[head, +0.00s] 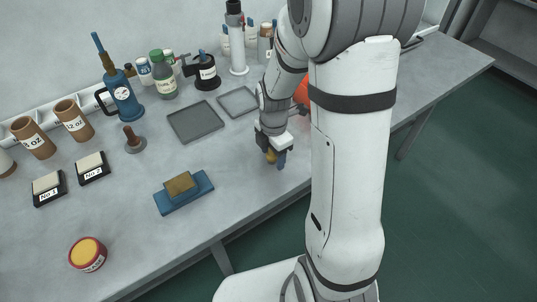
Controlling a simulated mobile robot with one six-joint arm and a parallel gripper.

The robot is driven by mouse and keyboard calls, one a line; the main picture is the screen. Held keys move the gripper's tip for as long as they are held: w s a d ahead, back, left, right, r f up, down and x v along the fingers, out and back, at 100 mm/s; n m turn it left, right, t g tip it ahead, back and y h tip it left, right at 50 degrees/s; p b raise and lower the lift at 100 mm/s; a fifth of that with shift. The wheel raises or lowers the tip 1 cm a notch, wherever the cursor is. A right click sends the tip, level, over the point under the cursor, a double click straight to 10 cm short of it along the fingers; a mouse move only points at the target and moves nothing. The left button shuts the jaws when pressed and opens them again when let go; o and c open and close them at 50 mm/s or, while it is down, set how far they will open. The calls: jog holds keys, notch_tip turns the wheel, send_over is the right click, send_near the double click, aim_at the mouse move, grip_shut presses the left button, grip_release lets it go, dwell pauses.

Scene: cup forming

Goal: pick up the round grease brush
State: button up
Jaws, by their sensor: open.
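My gripper (272,154) is open, with its fingers pointing down at the bench in the middle of the head view. A small yellow-brown thing (270,157) shows between or just behind the fingers. It is too small and too covered to tell whether it is the round grease brush, or whether the fingers touch it. I cannot name the round grease brush for certain.
A blue block with a tan pad (203,191) lies left of my gripper. Two grey trays (195,121) lie behind it. Bottles (163,78) and a black pot (206,78) line the back. A red-and-yellow tub (87,254) is at front left. An orange thing is partly hidden behind my arm.

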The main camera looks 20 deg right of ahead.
jog(key=shift+c, duration=0.5)
jog(key=c, duration=1)
